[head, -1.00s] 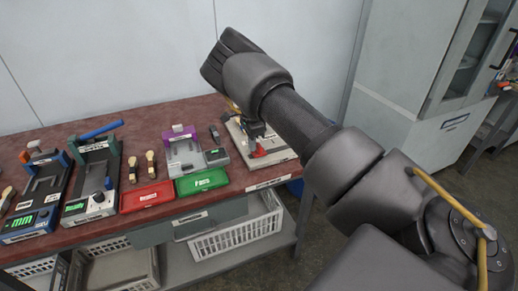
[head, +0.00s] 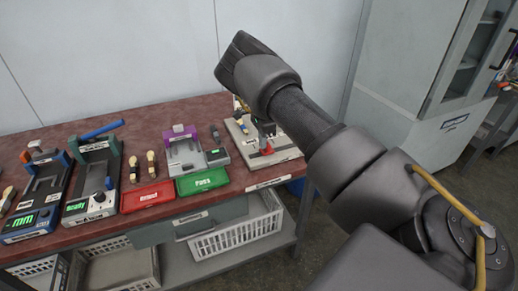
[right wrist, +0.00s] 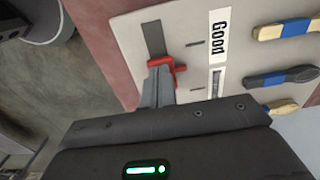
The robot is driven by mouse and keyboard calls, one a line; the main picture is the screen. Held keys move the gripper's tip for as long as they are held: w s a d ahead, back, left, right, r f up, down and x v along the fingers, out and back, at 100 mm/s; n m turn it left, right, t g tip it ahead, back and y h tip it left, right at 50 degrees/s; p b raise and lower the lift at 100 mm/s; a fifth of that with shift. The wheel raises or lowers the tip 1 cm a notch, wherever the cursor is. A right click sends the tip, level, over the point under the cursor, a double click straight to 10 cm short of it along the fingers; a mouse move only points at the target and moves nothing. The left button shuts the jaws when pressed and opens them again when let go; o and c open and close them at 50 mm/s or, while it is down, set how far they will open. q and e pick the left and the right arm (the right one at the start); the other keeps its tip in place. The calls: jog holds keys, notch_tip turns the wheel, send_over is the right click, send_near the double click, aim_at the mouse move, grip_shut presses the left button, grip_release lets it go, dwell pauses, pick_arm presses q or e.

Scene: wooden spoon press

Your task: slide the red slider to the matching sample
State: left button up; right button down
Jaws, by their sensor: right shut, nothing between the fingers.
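The red slider (head: 267,150) sits on a pale board (head: 285,154) at the right end of the table. It also shows in the right wrist view (right wrist: 168,64), at a dark slot (right wrist: 154,38) in the board. My right gripper (right wrist: 158,74) is shut and holds nothing. Its fingertips are right at the slider; the slider's red shows around and above the tips, and whether they touch cannot be told. My left gripper is out of view.
Left along the table are a grey fixture with a purple top (head: 184,152), a green tray (head: 202,181), a red tray (head: 147,196) and a green-framed press (head: 93,180). A grey cabinet (head: 420,80) stands right of the table. White baskets (head: 236,236) are below.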

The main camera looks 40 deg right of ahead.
jog(key=shift+s+d, duration=0.25)
jog(key=shift+d, duration=0.5)
jog(key=shift+s+d, duration=0.3)
jog(key=shift+d, duration=0.4)
jog(key=shift+s+d, duration=0.25)
jog(key=shift+d, duration=0.5)
jog(key=shift+a, duration=0.15)
jog(key=shift+w+a, duration=0.25)
jog(key=shift+a, duration=0.25)
jog(key=shift+r+p, duration=0.15)
jog(key=shift+p, duration=0.15)
notch_tip(320, 180, up, 7)
jog(key=p, duration=0.4)
jog(key=shift+p, duration=0.4)
